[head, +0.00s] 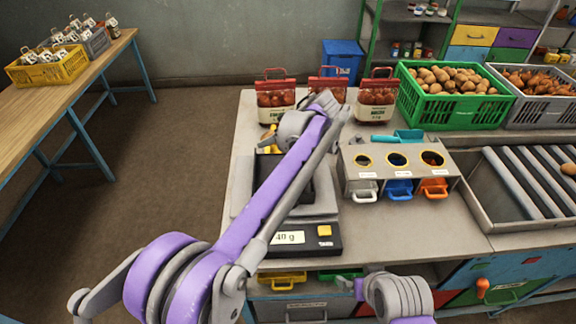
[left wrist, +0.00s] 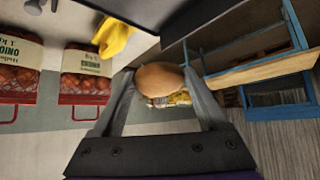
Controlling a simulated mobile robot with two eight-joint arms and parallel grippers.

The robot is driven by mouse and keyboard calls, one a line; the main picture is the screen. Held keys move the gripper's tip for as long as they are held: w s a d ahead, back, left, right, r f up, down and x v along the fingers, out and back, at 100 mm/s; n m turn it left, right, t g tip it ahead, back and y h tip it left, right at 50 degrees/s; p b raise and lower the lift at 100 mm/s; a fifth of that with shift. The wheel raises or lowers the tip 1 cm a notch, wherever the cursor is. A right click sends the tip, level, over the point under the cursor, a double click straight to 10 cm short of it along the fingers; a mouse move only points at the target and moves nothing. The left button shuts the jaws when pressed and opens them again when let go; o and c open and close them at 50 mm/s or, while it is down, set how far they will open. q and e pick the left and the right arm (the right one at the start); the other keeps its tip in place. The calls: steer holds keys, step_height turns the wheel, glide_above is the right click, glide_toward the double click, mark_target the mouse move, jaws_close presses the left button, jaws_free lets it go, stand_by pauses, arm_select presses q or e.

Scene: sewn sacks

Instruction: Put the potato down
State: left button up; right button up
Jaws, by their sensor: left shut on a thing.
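The potato (left wrist: 160,76) is brown and smooth, held between the two fingers of my left gripper (left wrist: 157,82) in the left wrist view. In the head view my left arm reaches over the scale (head: 325,238), and its wrist and forearm hide the gripper's fingers and the potato. The scale bears a black tray (head: 266,170), partly covered by my arm, and its display seems to read 40 g. A green crate (head: 450,112) of potatoes stands at the back right. Part of my right arm shows at the bottom, but I see no right gripper fingers.
Red-topped sacks (head: 377,98) stand along the bench's back edge. A sorting box (head: 398,172) with three holes and coloured drawers is right of the scale. A roller tray (head: 485,203) lies further right. A wooden table (head: 62,86) stands left across open floor.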

arm_select(q)
steer(key=f, duration=0.5)
steer(key=shift+s+a+f, duration=0.15)
steer(key=shift+s, duration=0.15)
steer(key=shift+w+f+b, duration=0.1)
steer(key=shift+f+b, duration=0.2)
steer(key=shift+f, duration=1.95)
steer(key=o, duration=1.1)
